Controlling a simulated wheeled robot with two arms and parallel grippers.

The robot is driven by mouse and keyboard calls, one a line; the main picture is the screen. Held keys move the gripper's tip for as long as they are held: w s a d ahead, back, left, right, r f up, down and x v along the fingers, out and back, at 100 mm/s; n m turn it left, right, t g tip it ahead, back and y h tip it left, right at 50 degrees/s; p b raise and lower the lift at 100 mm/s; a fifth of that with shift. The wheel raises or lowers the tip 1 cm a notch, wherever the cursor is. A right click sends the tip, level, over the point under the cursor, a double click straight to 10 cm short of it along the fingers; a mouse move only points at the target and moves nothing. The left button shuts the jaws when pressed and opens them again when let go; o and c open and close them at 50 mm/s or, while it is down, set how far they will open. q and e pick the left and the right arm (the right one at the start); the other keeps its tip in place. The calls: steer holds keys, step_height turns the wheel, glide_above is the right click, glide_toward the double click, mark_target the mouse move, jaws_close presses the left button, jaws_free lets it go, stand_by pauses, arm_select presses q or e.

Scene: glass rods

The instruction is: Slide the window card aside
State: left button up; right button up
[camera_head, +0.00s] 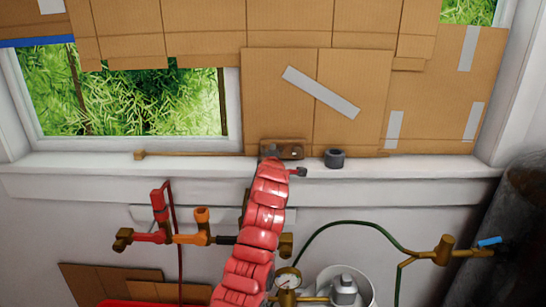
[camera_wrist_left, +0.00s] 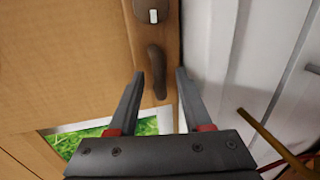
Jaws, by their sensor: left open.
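The window card (camera_head: 350,125) is a brown cardboard panel with a diagonal strip of grey tape, covering the middle of the window. A dark brown plate (camera_head: 294,151) is at its lower edge, by the sill. In the left wrist view the cardboard (camera_wrist_left: 65,60) fills the left side, and a brown handle (camera_wrist_left: 156,68) sticks out below a plate with a small white patch. My left gripper (camera_wrist_left: 160,73) is open, with its fingers on either side of the handle and gaps visible. In the head view my red arm largely hides the gripper. My right gripper is out of view.
The uncovered window pane (camera_head: 150,105) is left of the card. A dark ring (camera_head: 334,158) sits on the white sill (camera_head: 420,167). Below are red and orange valves (camera_head: 200,225), a gauge (camera_head: 288,279) and a green hose (camera_head: 350,224). A dark cylinder (camera_head: 500,215) stands at right.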

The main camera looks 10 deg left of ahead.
arm_select(q)
steer(key=b+v, duration=0.3)
steer(key=v, duration=1.4)
steer(key=shift+s+b, duration=0.15)
steer(key=shift+b, duration=0.2)
steer(key=shift+d, duration=0.1)
